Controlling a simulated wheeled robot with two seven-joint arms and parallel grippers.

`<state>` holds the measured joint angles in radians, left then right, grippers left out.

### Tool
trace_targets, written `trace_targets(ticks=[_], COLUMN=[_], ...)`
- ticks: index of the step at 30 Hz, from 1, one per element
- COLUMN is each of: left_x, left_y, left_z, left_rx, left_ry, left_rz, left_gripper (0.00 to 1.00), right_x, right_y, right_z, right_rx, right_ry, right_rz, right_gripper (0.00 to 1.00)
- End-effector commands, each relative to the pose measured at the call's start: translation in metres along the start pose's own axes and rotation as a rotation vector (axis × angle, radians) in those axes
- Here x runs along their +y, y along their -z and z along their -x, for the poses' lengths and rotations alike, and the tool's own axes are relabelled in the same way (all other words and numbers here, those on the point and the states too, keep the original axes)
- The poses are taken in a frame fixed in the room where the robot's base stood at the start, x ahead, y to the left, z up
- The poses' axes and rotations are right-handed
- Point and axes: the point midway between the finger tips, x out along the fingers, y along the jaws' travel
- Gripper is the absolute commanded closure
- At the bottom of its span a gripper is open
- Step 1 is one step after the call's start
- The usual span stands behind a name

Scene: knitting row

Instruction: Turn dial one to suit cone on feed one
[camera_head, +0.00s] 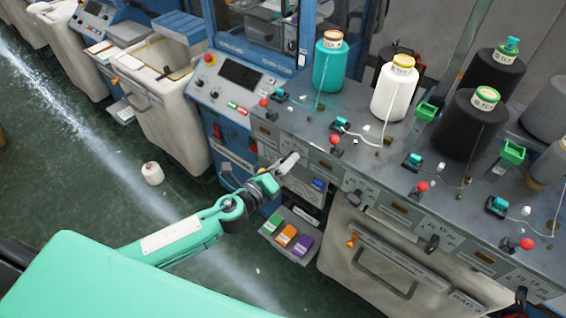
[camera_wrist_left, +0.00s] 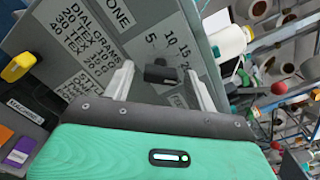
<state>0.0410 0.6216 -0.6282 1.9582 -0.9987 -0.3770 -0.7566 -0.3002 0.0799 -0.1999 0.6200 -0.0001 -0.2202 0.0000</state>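My left gripper (camera_head: 286,163) is at the front panel of the grey machine, below the teal cone (camera_head: 327,66). In the left wrist view its two pale fingers (camera_wrist_left: 160,85) are open, one on each side of a dark dial knob (camera_wrist_left: 160,72). Contact with the knob cannot be told. The panel there reads "ONE", with scale numbers including 5, 10, 15 and 20 around the knob. The teal cone has a label on top, too small to read surely. My right gripper is not in view.
A white cone (camera_head: 395,92) and dark cones (camera_head: 466,122) stand along the machine top (camera_head: 380,160), among red-topped posts and thread guides. A small rack (camera_head: 290,236) of green, orange and purple blocks hangs below. A white cone (camera_head: 152,173) is on the floor.

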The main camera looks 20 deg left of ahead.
Motion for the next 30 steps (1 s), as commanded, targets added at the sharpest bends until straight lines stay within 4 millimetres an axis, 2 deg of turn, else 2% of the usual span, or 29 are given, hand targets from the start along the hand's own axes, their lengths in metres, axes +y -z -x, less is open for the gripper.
trace_targets(ticks=[1, 6, 7, 17, 30], left_x=[0.0, 0.0, 0.0, 0.001, 0.001], left_y=[0.0, 0.0, 0.0, 0.001, 0.001], left_z=[0.0, 0.0, 0.0, 0.001, 0.001], left_rx=[0.0, 0.0, 0.0, 0.001, 0.0], left_ry=[0.0, 0.0, 0.0, 0.0, -0.001], left_rz=[0.0, 0.0, 0.0, 0.05, 0.361], left_gripper=[0.52, 0.85, 0.87, 0.86, 0.86], right_x=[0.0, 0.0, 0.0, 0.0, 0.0], right_y=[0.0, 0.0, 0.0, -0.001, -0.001], right_z=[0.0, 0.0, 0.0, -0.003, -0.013], right_rx=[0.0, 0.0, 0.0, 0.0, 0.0], right_ry=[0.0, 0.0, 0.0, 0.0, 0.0], right_rz=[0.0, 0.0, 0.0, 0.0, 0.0], right_gripper=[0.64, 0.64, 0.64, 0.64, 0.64])
